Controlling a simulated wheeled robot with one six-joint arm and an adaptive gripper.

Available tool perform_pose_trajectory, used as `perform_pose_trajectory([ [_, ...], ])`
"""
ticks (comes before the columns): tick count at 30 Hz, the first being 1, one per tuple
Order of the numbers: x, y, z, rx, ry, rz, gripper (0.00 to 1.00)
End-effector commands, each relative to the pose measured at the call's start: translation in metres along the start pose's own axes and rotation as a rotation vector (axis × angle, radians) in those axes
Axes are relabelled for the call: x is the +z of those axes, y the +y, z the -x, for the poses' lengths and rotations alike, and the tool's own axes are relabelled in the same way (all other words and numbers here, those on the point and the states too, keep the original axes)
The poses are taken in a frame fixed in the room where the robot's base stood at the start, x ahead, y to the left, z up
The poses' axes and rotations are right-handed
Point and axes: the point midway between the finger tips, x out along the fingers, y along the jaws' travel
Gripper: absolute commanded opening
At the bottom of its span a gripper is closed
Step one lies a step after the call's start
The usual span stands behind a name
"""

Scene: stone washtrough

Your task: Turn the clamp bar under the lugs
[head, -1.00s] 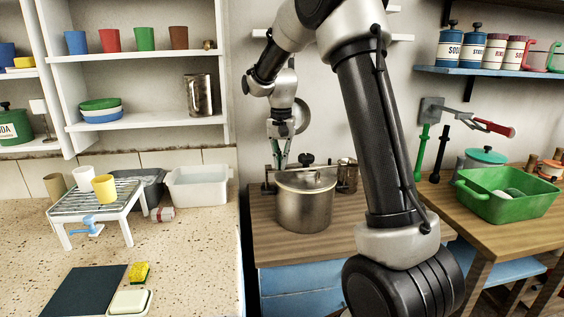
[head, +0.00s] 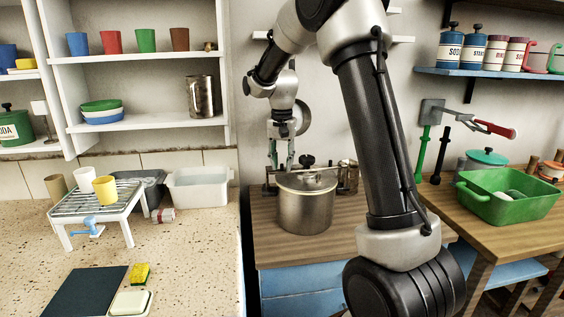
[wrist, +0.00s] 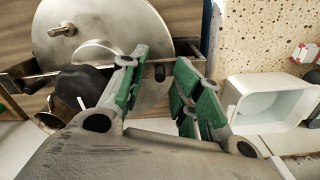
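A steel pot (head: 304,208) with a lid stands on the wooden counter. A clamp bar (head: 312,182) lies across its top, with a black knob (head: 307,160) near the middle. In the wrist view the lid (wrist: 115,35), the black knob (wrist: 82,85) and part of the bar (wrist: 38,77) show. A lug (wrist: 193,48) shows at the rim, partly behind a finger. My gripper (head: 281,166) points down over the bar's left end. Its green-padded fingers (wrist: 162,62) are apart, with a small dark bar end seen between them. Contact is not clear.
A brass-coloured vessel (head: 348,178) stands just behind the pot's right side. A white basin (head: 200,187) and a wire rack (head: 98,198) stand on the speckled counter at left. A green tub (head: 507,195) stands on the right table. The counter in front of the pot is clear.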

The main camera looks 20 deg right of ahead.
Motion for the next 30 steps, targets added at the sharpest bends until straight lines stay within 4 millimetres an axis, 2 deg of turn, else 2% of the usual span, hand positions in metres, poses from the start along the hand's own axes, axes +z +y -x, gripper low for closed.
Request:
perform_pose_trajectory([
  [5,0.000,0.000,0.008,0.000,-0.001,0.000,0.31],
  [12,0.000,0.000,0.047,-0.001,0.002,0.000,0.31],
  [18,0.000,0.000,0.072,-0.001,0.001,0.000,0.31],
  [22,0.000,0.000,0.079,0.000,0.000,0.000,0.31],
  [30,0.000,0.000,0.080,0.000,0.000,0.000,0.31],
])
